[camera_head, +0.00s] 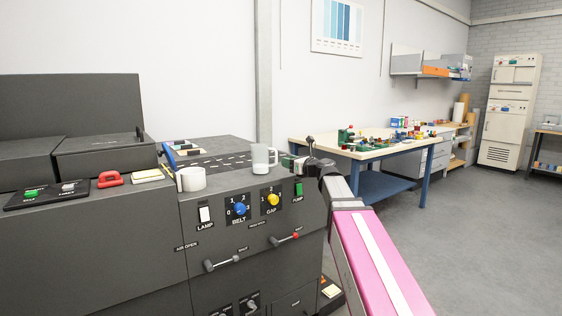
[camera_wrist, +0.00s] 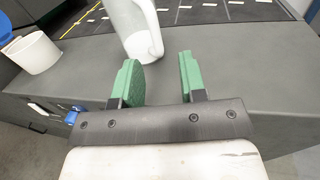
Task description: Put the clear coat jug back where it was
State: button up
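A translucent whitish jug with a handle, likely the clear coat jug (camera_head: 262,160), stands upright on the grey top of the dark machine (camera_head: 225,182), near its front right corner. In the wrist view the jug (camera_wrist: 128,28) is at the top, just beyond and left of my fingers, with its handle facing right. My gripper (camera_wrist: 158,62) is open, its green fingers apart with only the grey surface showing between them. The left fingertip appears close to the jug's base; I cannot tell if they touch. In the head view my gripper (camera_head: 289,161) is just right of the jug.
A white tub (camera_head: 191,180) stands on the machine top left of the jug; it also shows in the wrist view (camera_wrist: 34,54). A dark belt (camera_head: 215,160) lies behind. A cluttered workbench (camera_head: 365,152) stands back right. Open grey floor (camera_head: 470,230) is at right.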

jog(key=shift+v, duration=2.3)
jog(key=s+d+f+n+g+h, duration=0.1)
jog(key=s+f+n+g+h, duration=0.3)
jog(key=f, duration=0.6)
jog(key=s+f+n+g, duration=0.1)
jog(key=s+f+n, duration=0.2)
jog(key=f+n, duration=0.45)
jog(key=s+d+f+n+g+h, duration=0.1)
jog(key=s+f+n+g+h, duration=0.15)
jog(key=f, duration=0.95)
jog(key=s+d+f+n+g+h, duration=0.2)
jog(key=s+d+f+n+h, duration=0.1)
jog(key=s+f+n, duration=0.3)
jog(key=s+d+f+n+g+h, duration=0.3)
jog(key=s+d+f+n, duration=0.2)
jog(key=s+f+n, duration=0.2)
notch_tip(320, 180, down, 3)
jog(key=shift+s+d+r, duration=0.1)
jog(key=shift+s+d, duration=0.25)
jog(key=shift+s, duration=0.65)
